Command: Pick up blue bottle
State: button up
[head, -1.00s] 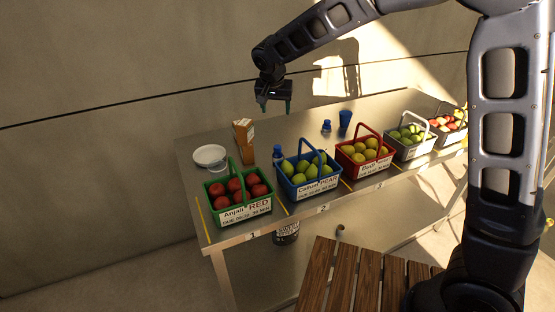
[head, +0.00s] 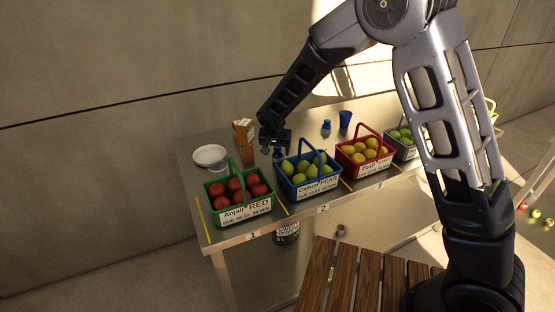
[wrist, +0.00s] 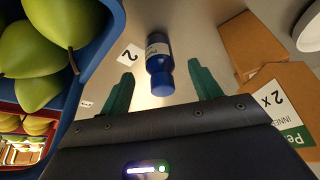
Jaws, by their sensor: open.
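The blue bottle (wrist: 158,50), with a white label, shows in the wrist view with its blue cap end between my two green fingertips. There is a gap on both sides of it. In the head view the bottle (head: 278,153) is mostly hidden by my gripper (head: 275,146), just behind the blue pear basket. My gripper (wrist: 161,88) is open and empty, and its fingers are not closed on the bottle. Another small blue bottle (head: 326,126) stands farther right on the table, beside a blue cup (head: 345,119).
The blue basket of pears (head: 295,181) is close to my gripper. A green basket of red fruit (head: 245,212), a brown carton (head: 242,138) and white plates (head: 209,155) are to the left. A red basket (head: 362,171) is to the right. Several fruits (head: 536,213) lie on the floor.

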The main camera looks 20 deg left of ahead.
aim_at(277, 153)
jog(key=shift+x, duration=2.85)
jog(key=shift+r, duration=0.1)
jog(key=c, duration=1.1)
